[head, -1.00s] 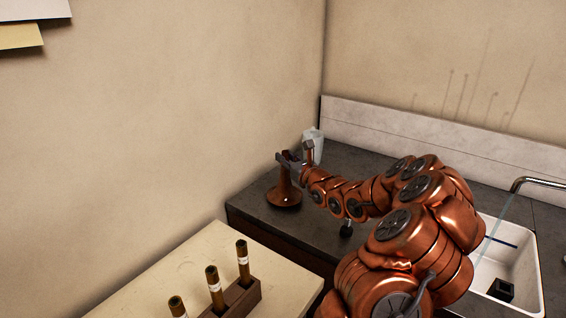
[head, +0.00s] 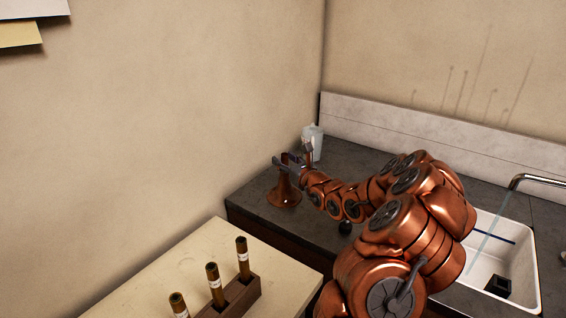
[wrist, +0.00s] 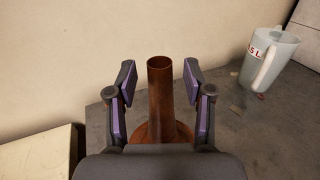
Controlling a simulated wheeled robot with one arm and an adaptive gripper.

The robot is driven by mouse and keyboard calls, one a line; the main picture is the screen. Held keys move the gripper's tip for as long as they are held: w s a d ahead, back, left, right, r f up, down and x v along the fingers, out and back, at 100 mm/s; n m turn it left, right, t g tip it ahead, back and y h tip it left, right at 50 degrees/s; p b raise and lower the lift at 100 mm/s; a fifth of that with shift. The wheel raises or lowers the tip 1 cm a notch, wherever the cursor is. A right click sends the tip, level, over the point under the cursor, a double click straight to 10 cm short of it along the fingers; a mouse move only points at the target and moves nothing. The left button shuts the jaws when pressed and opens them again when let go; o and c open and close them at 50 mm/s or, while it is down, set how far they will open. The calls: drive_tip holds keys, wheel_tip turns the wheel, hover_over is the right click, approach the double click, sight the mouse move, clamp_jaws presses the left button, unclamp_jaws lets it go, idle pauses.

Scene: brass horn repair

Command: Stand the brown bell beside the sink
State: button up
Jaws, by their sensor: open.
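The brown bell (head: 284,192) stands upright, wide end down, on the dark counter at the left end. In the wrist view the bell (wrist: 160,100) shows its narrow open tube end up between my fingers. My gripper (head: 287,163) is open around the tube near its top; in the wrist view my gripper (wrist: 158,75) shows a gap on both sides of the tube. The white sink (head: 508,262) is set in the counter at the right, partly hidden behind my arm.
A clear jug (head: 313,140) with red marks stands behind my gripper; the jug (wrist: 267,60) is right of the bell in the wrist view. A rack (head: 240,296) with brown tubes sits on the pale table at the front. A tap (head: 530,180) overhangs the sink.

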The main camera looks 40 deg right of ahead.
drive_tip(key=shift+s+r, duration=0.1)
drive_tip(key=s+b, duration=0.3)
drive_tip(key=s, duration=0.8)
drive_tip(key=shift+s+a, duration=0.3)
drive_tip(key=shift+s, duration=0.1)
drive_tip(key=shift+w, duration=0.1)
idle(0.4)
